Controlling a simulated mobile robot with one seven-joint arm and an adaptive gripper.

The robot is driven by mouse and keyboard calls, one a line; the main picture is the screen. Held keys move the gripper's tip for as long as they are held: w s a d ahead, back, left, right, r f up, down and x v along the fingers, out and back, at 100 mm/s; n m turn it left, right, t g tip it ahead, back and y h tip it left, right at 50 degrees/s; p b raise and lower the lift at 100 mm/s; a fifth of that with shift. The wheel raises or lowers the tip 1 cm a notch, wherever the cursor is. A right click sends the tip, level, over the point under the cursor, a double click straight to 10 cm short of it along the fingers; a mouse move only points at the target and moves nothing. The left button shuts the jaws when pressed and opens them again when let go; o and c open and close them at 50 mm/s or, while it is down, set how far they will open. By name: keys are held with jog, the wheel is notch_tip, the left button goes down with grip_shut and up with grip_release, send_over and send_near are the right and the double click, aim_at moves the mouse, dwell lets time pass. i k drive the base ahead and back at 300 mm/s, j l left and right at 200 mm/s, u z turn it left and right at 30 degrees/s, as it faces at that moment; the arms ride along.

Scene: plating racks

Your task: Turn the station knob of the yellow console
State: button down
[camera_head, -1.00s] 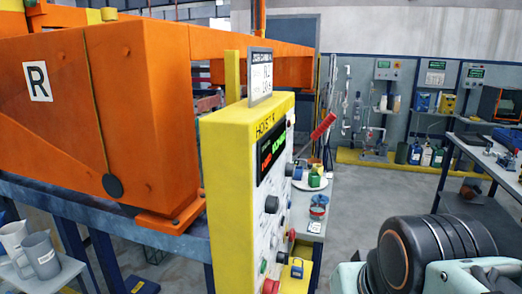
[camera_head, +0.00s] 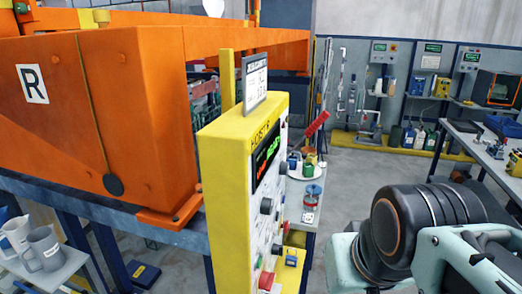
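The yellow console (camera_head: 221,180) stands upright left of centre in the head view, with its control panel facing right and seen at a steep angle. A dark display with red and green lettering (camera_head: 267,158) sits high on the panel. Below it is a large dark round knob (camera_head: 266,206), with several smaller dark knobs and coloured buttons lower down; their labels are too small to read. A red-handled lever (camera_head: 316,125) sticks out from the far side. My arm shows at the lower right, apart from the console. My gripper is outside the picture.
A big orange machine (camera_head: 90,120) on a blue frame fills the left side. Grey mugs (camera_head: 42,250) stand at the lower left. A side table with a round tray (camera_head: 305,171) is behind the console. A workbench stands at the right. Grey floor (camera_head: 375,175) is open between.

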aim_at(266, 204)
jog(key=i+l+u, duration=0.2)
jog(key=l+u, duration=0.25)
jog(key=i+l+u, duration=0.1)
jog(key=l+u, duration=0.85)
jog(key=i+l, duration=0.05)
